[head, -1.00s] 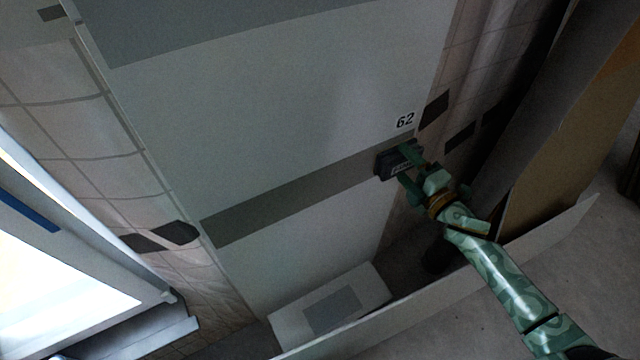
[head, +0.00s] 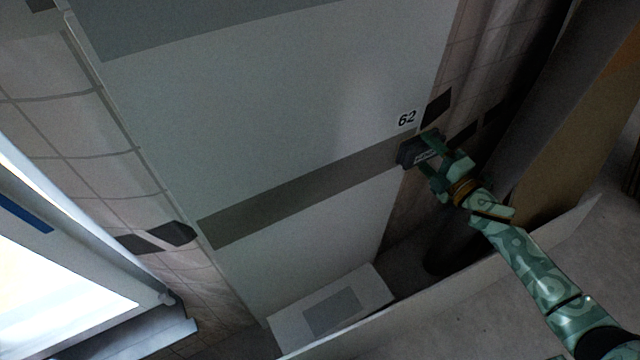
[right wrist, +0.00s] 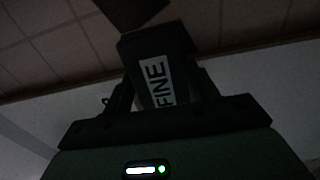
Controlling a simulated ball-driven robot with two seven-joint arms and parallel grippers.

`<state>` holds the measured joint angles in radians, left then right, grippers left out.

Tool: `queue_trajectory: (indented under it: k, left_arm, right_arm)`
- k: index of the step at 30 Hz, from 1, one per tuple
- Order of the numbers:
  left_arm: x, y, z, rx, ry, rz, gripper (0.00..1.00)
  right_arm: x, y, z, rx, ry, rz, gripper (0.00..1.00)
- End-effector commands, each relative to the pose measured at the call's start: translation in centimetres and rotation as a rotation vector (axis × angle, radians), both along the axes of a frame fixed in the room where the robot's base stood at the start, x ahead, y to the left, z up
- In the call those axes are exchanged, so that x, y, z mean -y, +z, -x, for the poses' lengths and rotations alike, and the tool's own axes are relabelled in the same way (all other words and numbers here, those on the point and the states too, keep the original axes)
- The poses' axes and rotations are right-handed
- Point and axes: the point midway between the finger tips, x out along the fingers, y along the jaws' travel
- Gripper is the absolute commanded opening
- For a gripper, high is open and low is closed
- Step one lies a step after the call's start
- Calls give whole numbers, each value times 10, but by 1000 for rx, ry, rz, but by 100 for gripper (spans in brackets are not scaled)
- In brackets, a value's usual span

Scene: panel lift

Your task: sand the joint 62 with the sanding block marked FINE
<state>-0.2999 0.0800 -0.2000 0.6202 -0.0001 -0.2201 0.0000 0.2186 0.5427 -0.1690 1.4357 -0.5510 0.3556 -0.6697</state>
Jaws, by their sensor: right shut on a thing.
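The joint 62 is a grey band (head: 305,193) running across the pale wall panel, with the label 62 (head: 407,118) above its right end. My right gripper (head: 430,165) is shut on a dark sanding block (head: 409,155), at the right end of the band. The block's label reads FINE in the right wrist view (right wrist: 158,82). In the head view the block overlaps the band's end and the panel's right edge; whether it touches the surface I cannot tell. My left gripper is not in view.
A white box (head: 290,325) with a grey patch stands below the panel. A low pale board (head: 430,292) crosses in front. A tan board (head: 580,130) leans at the right. A bright window-like frame (head: 60,290) is at the lower left.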

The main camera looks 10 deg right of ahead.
Motion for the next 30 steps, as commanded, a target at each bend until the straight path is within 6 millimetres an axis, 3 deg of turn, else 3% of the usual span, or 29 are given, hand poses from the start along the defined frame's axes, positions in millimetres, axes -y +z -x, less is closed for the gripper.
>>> queue_trajectory:
  k: [5, 21, 30]
  left_arm:
    - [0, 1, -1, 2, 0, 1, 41]
    - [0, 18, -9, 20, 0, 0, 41]
    - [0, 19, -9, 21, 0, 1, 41]
  right_arm:
    - [1, 1, 3, 0, 0, 0, 35]
    - [20, 1, 60, 0, 0, 0, 35]
    - [23, 0, 66, 0, 0, 1, 35]
